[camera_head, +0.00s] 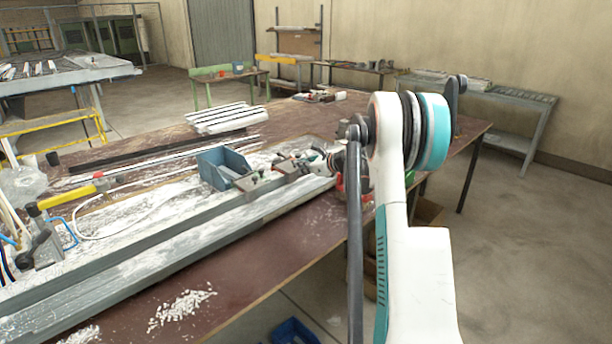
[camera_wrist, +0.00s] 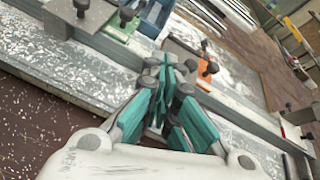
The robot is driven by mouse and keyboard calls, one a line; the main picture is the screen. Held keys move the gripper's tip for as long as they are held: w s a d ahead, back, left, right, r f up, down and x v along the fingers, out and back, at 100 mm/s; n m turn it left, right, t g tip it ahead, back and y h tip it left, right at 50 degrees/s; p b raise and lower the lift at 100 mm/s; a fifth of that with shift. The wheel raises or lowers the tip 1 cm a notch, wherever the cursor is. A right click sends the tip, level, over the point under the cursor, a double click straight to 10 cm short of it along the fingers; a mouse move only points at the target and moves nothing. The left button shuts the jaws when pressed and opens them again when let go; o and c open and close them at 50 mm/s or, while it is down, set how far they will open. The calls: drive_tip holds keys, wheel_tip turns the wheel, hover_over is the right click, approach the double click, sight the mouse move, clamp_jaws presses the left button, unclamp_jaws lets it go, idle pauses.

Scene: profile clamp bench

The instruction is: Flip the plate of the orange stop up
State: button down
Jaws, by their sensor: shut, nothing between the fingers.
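The orange stop (camera_wrist: 206,85) shows in the wrist view just right of my gripper, with a dark knob beside it. It sits by the grey metal profile (camera_wrist: 238,115). Its plate appears to lie low, but I cannot tell its exact tilt. My gripper (camera_wrist: 172,70) is shut and empty, with its fingertips left of the orange stop. I cannot tell whether they touch it. In the head view my arm and the cluttered fittings keep me from picking out the orange stop clearly.
A blue bin (camera_head: 222,168) stands on the bench along the profile. A green stop (camera_wrist: 122,24) with a dark knob is at the upper left of the wrist view. A yellow-handled tool (camera_head: 70,196) lies at left. White chips (camera_head: 182,305) litter the front bench edge.

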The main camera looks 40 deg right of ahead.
sight(289, 168)
drive_tip(key=s+d+f+m, duration=0.3)
drive_tip(key=d+f, duration=0.2)
drive_tip(key=d, duration=0.3)
drive_tip(key=shift+s+f+m+t+h, duration=0.3)
drive_tip(key=shift+f+m+t, duration=0.1)
drive_tip(key=shift+w, duration=0.1)
drive_tip(key=b+x, duration=0.2)
drive_tip(key=x, duration=0.6)
drive_tip(key=shift+w+a+f, duration=0.1)
drive_tip(key=shift+f, duration=0.1)
drive_tip(key=shift+w+f+b, duration=0.15)
drive_tip(key=shift+w+b, duration=0.2)
drive_tip(key=shift+w, duration=0.35)
